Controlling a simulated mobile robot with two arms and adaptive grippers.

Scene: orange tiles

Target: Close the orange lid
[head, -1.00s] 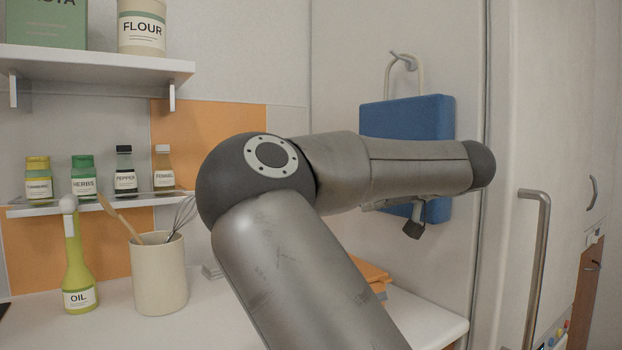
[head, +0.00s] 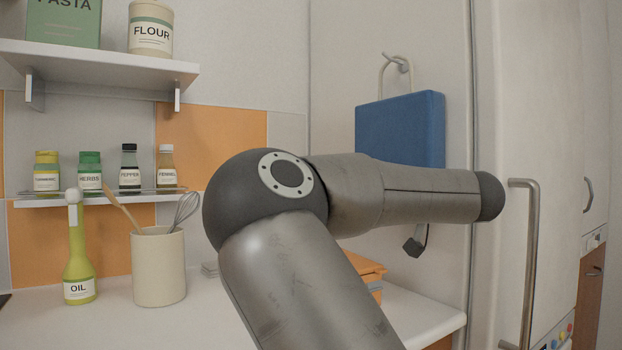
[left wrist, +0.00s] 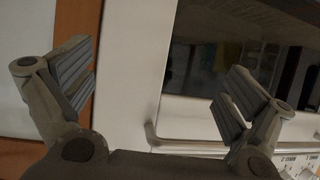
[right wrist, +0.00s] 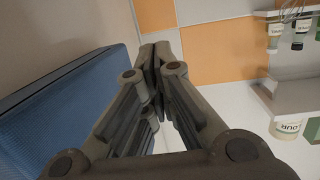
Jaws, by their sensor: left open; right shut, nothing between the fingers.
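An orange piece (head: 370,264), seemingly the lid or its box, shows on the counter in the head view. My arm hides most of it, so I cannot tell how far the lid is open. My right arm crosses in front of it. A small dark part of what seems my right gripper (head: 414,247) hangs below the forearm, in front of the wall side. In the right wrist view my right gripper (right wrist: 155,60) is shut and empty, beside the blue board (right wrist: 65,110). My left gripper (left wrist: 155,85) is open and empty before a glass-fronted appliance (left wrist: 245,60).
The blue board (head: 400,130) hangs on the side wall. A utensil crock (head: 158,268) and an oil bottle (head: 80,270) stand on the counter (head: 110,325) at left. Shelves with jars are above. A tall door handle (head: 527,260) stands at right.

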